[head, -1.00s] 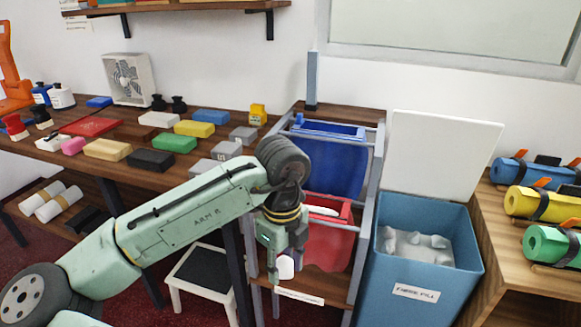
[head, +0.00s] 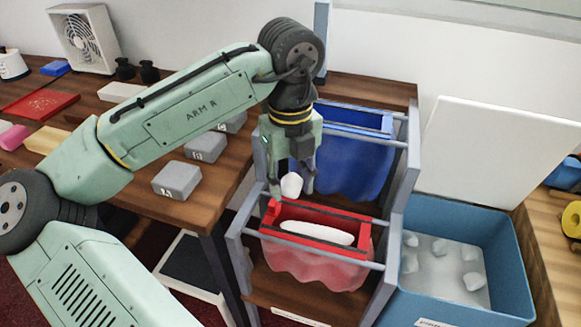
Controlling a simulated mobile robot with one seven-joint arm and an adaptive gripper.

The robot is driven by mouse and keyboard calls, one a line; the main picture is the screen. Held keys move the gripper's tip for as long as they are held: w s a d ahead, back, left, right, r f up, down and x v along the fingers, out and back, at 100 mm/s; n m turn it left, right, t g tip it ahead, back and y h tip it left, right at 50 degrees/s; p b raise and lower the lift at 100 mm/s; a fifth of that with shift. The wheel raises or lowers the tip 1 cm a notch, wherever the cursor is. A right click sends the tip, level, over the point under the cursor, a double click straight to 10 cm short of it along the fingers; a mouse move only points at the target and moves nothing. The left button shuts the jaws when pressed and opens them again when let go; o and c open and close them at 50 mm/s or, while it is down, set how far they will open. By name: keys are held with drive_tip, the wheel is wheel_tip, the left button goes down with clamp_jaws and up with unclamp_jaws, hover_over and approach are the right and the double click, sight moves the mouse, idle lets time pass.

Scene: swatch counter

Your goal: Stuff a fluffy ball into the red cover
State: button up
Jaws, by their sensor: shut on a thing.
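My gripper (head: 298,184) points down and is shut on a white fluffy ball (head: 291,186). It holds the ball just above the back left of the red cover's opening, apart from it as far as I can tell. The red cover (head: 318,265) hangs open from a red frame between the rails of a grey rack. Something white (head: 316,232) shows inside its mouth. More white fluffy pieces (head: 472,283) lie in the blue bin (head: 490,240) at the right.
A blue cover (head: 352,165) hangs in the rack (head: 411,150) behind the red one. The bin's white lid (head: 495,165) stands upright. A wooden counter at the left holds grey blocks (head: 177,180), a red tray (head: 40,104) and a fan (head: 84,38).

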drive_tip(key=shift+s+f+b, duration=0.2)
drive_tip(key=shift+f+b, duration=0.3)
drive_tip(key=shift+f, duration=0.05)
wheel_tip(320, 180, down, 5)
drive_tip(key=b, duration=0.4)
drive_tip(key=shift+r+b, duration=0.2)
drive_tip(key=shift+b, duration=0.15)
drive_tip(key=shift+w+f, duration=0.1)
drive_tip(key=shift+f, duration=0.1)
drive_tip(key=o, duration=0.8)
drive_tip(key=o, duration=0.6)
drive_tip(key=shift+c, duration=0.2)
